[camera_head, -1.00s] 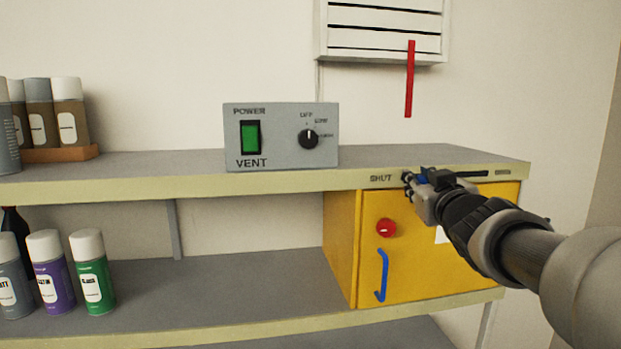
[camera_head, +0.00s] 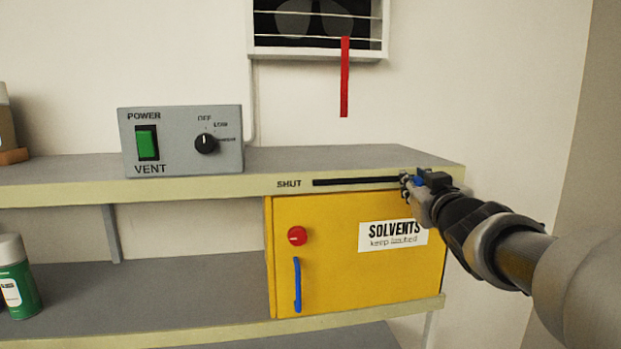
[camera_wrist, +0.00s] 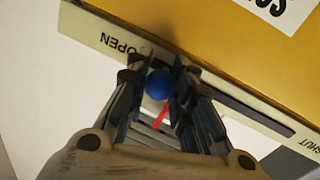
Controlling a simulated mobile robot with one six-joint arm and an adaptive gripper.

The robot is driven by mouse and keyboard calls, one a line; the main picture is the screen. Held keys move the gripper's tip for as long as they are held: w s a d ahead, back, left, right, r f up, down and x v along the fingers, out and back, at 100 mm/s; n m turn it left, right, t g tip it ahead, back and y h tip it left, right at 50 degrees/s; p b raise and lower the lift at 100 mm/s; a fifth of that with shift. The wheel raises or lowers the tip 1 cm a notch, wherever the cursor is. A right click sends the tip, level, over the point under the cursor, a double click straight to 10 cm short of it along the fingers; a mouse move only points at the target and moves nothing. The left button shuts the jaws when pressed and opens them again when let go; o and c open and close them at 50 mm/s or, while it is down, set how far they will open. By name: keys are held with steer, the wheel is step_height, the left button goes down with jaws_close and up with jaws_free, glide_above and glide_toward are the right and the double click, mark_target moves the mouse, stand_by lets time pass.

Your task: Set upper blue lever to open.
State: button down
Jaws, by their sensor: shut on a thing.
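The upper blue lever is a round blue knob (camera_wrist: 160,84) in a dark slot (camera_head: 350,181) on the shelf's front edge. My gripper (camera_wrist: 160,82) is shut on the knob, with a finger on each side of it. In the head view my gripper (camera_head: 412,184) is at the right end of the slot and hides most of the knob. The label SHUT (camera_head: 289,184) is left of the slot. The label OPEN (camera_wrist: 118,42) shows beside my fingers in the wrist view.
Below is a yellow cabinet (camera_head: 350,265) with a red knob (camera_head: 297,236), a blue handle (camera_head: 297,285) and a SOLVENTS sign (camera_head: 393,236). A vent control box (camera_head: 183,141) stands on the shelf. A wall vent (camera_head: 317,54) with a red strip (camera_head: 344,76) hangs above.

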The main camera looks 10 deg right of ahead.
steer(key=shift+d+r, duration=0.1)
steer(key=c, duration=1.8)
jaws_free()
steer(key=shift+c, duration=0.2)
steer(key=o, duration=0.5)
steer(key=shift+d, duration=0.15)
steer(key=shift+r, duration=4.95)
